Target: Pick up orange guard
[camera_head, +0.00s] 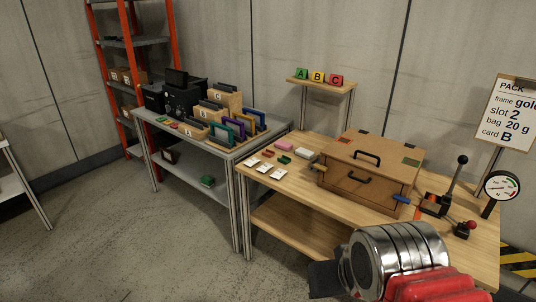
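A small orange-red part (432,208) sits at the foot of a black lever (456,172) on the right of the wooden table. It may be the orange guard, but it is too small to be sure. A smaller orange piece (317,167) shows at the left side of the wooden case. My arm, metal and red, reaches in at the bottom right. A dark piece at its left end looks like part of my gripper (325,279). It is in front of the table's lower front edge, apart from both orange pieces. Its fingertips cannot be made out.
A closed wooden case (352,190) with black handles fills the table's middle. Cards (265,167) lie at left. A grey bench (225,152) holds coloured frames. Floor at left is clear.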

